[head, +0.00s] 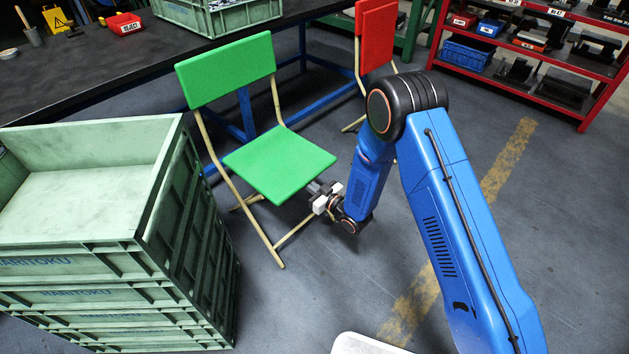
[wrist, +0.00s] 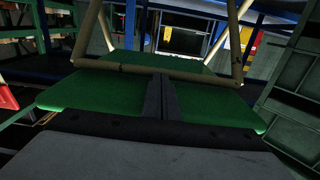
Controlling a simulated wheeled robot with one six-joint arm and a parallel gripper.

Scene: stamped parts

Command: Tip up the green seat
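The green seat (head: 278,165) belongs to a folding chair with a green backrest (head: 228,70) and beige tube legs (head: 262,236). It is down, roughly level. My gripper (head: 314,187) is low at the seat's front right edge in the head view, its fingers close to that edge. In the wrist view the green seat (wrist: 95,93) spans the middle, with a beige tube (wrist: 135,69) across it. The dark fingers of my gripper (wrist: 161,80) lie together in front of the green, with nothing seen between them. Whether they touch the seat I cannot tell.
Stacked green crates (head: 85,265) stand close to the chair's left. A dark workbench (head: 80,75) is behind it, and a red chair (head: 375,38) stands behind to the right. A red shelf rack (head: 595,95) is at the far right. Floor right of my arm is clear.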

